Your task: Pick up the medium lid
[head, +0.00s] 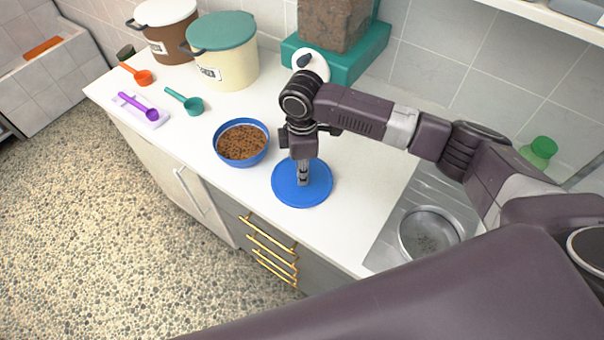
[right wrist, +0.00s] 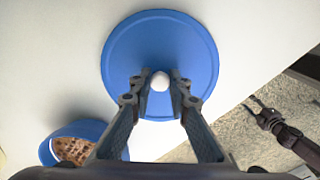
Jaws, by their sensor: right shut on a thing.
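The medium lid appears to be the round blue lid (head: 316,191) on the white counter, just right of the blue bowl of kibble (head: 264,127). My right gripper (head: 303,179) points straight down over the lid's middle. In the right wrist view the blue lid (right wrist: 160,40) has a small white knob (right wrist: 160,82), and the fingers of my right gripper (right wrist: 160,79) are shut on it. The lid looks flat; I cannot tell any gap under it. My left gripper (right wrist: 262,112) shows small at the right of the wrist view, over the floor, its fingers apart.
Teal (head: 194,106), purple (head: 136,105) and orange (head: 143,76) scoops lie at the left. A cream bin with a teal lid (head: 222,31) and a brown bin (head: 170,42) stand behind. A sink with a steel bowl (head: 430,211) is at the right. The counter's front middle is clear.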

